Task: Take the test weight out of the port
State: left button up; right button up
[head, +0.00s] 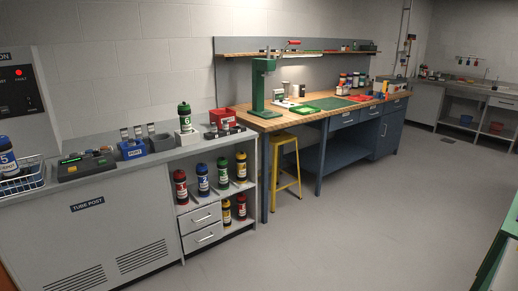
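Neither of my grippers is in the head view. I cannot pick out the test weight for sure. A blue block with a small white label (133,151) sits on the grey tube post counter (88,197); its lettering is too small to read surely. Grey blocks (161,142) stand beside it, with small upright pieces behind them. A dark green canister with a white label (185,118) stands upright on a pale block. A dark panel with a lit red lamp (18,91) is on the grey cabinet at the far left; any opening there is not clearly visible.
A wire basket (22,178) holds a blue canister. A dark device with a green display (85,166) sits beside it. Several coloured canisters stand on shelves (216,193) under the counter. A yellow stool (285,165) stands by the wooden workbench (277,121). The grey floor (350,230) is clear.

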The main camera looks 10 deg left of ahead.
aim_at(131, 144)
jog(key=i+u, duration=0.15)
jog(key=i, duration=0.4)
jog(key=i+u, duration=0.15)
jog(key=i, duration=0.45)
jog(key=i+l+u, duration=0.15)
jog(key=i, duration=0.4)
jog(key=i+l+u, duration=0.15)
jog(key=i, duration=0.4)
